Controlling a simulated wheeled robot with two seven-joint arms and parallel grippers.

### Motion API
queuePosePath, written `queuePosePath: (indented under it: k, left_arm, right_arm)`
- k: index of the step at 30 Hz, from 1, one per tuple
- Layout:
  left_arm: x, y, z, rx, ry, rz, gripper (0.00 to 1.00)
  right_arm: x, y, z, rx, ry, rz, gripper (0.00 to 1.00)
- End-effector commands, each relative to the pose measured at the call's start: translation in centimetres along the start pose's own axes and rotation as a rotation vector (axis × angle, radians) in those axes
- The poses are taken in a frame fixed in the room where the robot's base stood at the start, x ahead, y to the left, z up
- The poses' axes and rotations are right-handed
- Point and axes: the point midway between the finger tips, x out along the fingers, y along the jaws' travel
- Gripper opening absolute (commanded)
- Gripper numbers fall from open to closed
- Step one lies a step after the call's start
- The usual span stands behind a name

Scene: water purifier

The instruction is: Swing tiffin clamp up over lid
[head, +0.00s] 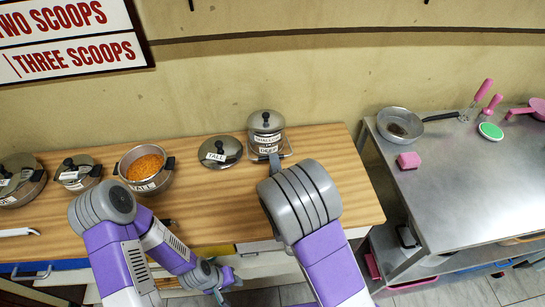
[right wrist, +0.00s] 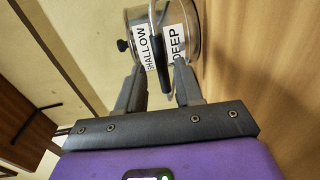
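The steel tiffin (head: 266,143) stands at the back right of the wooden counter with a knobbed lid (head: 266,121) on top. Its tiers carry the labels SHALLOW and DEEP. In the right wrist view the tiffin (right wrist: 192,22) lies sideways, and a dark clamp bar (right wrist: 154,50) runs along its side between the labels. My right gripper (right wrist: 158,78) is open, its fingers apart on either side of the bar's end; contact is not clear. My left gripper (head: 220,279) is low at the counter's front edge, away from the tiffin.
A pot of orange food (head: 145,168) and lidded pots (head: 76,172) stand further left. A steel table (head: 450,185) with a pan (head: 399,124) and pink sponge (head: 409,160) is at right. The wall is close behind.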

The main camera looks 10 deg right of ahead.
Motion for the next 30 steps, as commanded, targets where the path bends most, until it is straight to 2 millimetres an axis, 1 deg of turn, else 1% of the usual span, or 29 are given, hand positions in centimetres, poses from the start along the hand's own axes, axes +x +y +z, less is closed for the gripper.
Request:
queuePosePath:
  k: [1, 3, 7, 12, 18, 19, 24, 26, 30]
  left_arm:
    - [0.3, -0.1, 0.0, 0.0, 0.0, 0.0, 0.36]
    - [0.4, -0.2, 0.0, 0.0, 0.001, 0.0, 0.36]
    - [0.7, -0.2, -0.1, 0.0, 0.001, 0.0, 0.36]
    - [0.7, -0.3, -0.1, 0.0, 0.001, 0.0, 0.36]
    - [0.7, -0.3, -0.1, 0.0, 0.001, 0.0, 0.36]
    - [0.7, -0.3, -0.1, 0.0, 0.001, 0.0, 0.36]
    - [0.7, -0.3, -0.1, 0.0, 0.001, 0.0, 0.36]
    - [0.7, -0.3, -0.1, 0.0, 0.001, 0.0, 0.36]
    - [0.7, -0.3, -0.1, 0.0, 0.001, 0.0, 0.36]
  right_arm:
    - [0.9, -0.1, 0.1, 0.0, -0.002, 0.002, 0.35]
    - [1.9, -0.1, 0.1, 0.0, -0.002, 0.002, 0.35]
    - [3.3, -0.1, 0.1, 0.0, -0.001, 0.0, 0.35]
    - [4.0, -0.1, 0.0, 0.0, 0.0, -0.001, 0.35]
    - [4.0, -0.1, 0.0, 0.0, 0.0, -0.002, 0.35]
    - [4.0, -0.1, 0.0, 0.0, 0.0, -0.002, 0.34]
    - [4.0, -0.1, 0.0, 0.0, 0.0, -0.002, 0.08]
    - [4.0, -0.1, 0.0, 0.0, 0.0, -0.002, 0.0]
    - [4.0, -0.1, 0.0, 0.0, 0.0, -0.002, 0.0]
